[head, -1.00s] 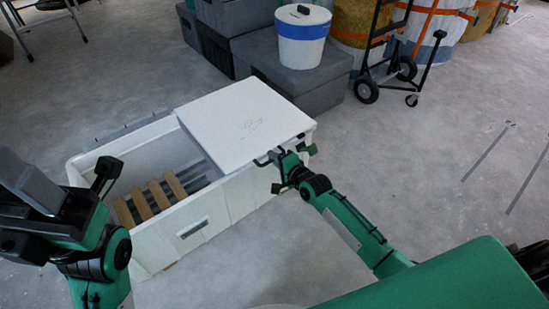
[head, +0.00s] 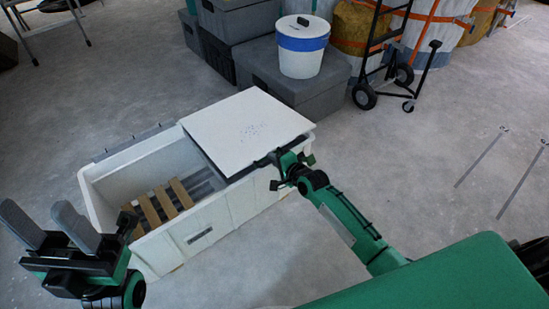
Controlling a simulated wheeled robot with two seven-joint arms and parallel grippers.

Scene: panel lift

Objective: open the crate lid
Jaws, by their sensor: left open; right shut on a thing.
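A white crate (head: 205,235) stands on the floor in the middle left of the head view. Its white lid (head: 245,128) covers the right part, and the left part is uncovered, showing wooden slats (head: 166,203) inside. The lid's near right edge looks slightly raised above the crate's rim. My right gripper (head: 279,163) is at that edge, shut on the lid; its fingertips are partly hidden. My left gripper (head: 52,228) is open and empty, left of the crate's near left corner, with its fingers pointing up.
Grey boxes (head: 300,85) stand behind the crate, one bearing a white bucket with a blue band (head: 302,48). A black hand truck (head: 372,65) and strapped barrels are at the back. The floor on the right (head: 450,140) is mostly clear.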

